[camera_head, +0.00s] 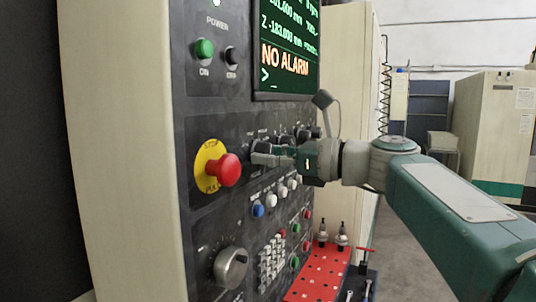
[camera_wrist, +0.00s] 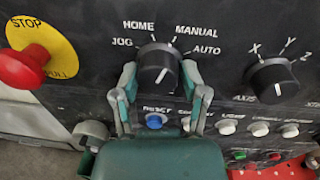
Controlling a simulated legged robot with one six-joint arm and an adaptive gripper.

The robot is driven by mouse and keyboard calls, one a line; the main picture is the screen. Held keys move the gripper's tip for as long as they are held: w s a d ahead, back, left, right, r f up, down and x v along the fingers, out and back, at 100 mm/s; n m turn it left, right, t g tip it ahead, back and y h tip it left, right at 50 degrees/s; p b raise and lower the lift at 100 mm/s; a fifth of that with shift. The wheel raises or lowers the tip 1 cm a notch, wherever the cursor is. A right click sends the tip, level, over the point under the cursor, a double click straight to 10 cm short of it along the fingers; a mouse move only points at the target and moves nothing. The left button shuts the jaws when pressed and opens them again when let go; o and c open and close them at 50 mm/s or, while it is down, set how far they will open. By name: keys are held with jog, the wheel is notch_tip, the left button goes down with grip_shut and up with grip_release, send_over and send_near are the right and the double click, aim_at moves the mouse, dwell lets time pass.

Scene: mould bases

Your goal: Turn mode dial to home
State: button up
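The mode dial (camera_wrist: 157,62) is a black round knob on the dark panel, with JOG, HOME, MANUAL and AUTO printed in an arc above it. A short white mark shows on its face, but I cannot tell for sure which label it points to. My gripper (camera_wrist: 158,72) has one finger at the left and one at the right of the dial, spread about as wide as the knob. Slim gaps seem to show, and firm contact is not visible. In the head view my gripper (camera_head: 262,154) reaches the panel and hides much of the dial.
A red emergency stop button (camera_wrist: 25,66) on a yellow ring stands left of the dial. An axis dial (camera_wrist: 273,78) is to the right. A blue button (camera_wrist: 155,121) and several white buttons lie below. The screen (camera_head: 286,50) reads NO ALARM.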

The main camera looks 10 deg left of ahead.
jog(key=c, duration=0.3)
jog(key=shift+c, duration=0.2)
jog(key=shift+n, duration=0.4)
jog(key=n, duration=0.3)
jog(key=shift+n, duration=1.9)
jog(key=o, duration=1.1)
jog(key=shift+h, duration=0.3)
jog(key=shift+o, duration=0.2)
